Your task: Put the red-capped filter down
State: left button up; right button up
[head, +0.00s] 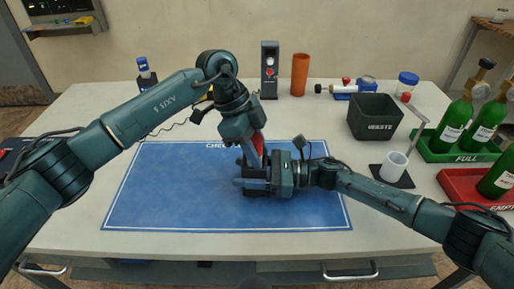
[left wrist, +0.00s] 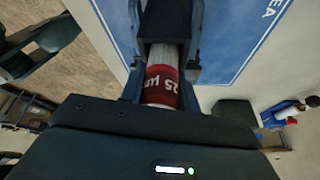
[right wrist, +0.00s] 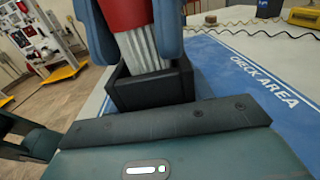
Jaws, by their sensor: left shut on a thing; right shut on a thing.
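The red-capped filter (head: 259,145) is held above the blue check-area mat (head: 180,190) where my two grippers meet. In the left wrist view its red cap (left wrist: 161,86) with white lettering lies between the fingers of my left gripper (head: 252,150), which is shut on it. A dark square-edged part hides the body's lower end there. I cannot tell exactly where the fingers touch.
A black bin (head: 375,122), a white cup (head: 393,166) on a dark pad, and green and red crates (head: 455,153) of bottles stand at the right. An orange tube (head: 300,75) and a grey device (head: 269,70) stand behind. The mat's left part is clear.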

pick_arm(q)
jog(key=o, duration=1)
jog(key=shift+r, duration=0.15)
jog(key=v, duration=1.2)
pick_arm(e)
jog(key=o, duration=1.1)
jog(key=shift+d, duration=0.15)
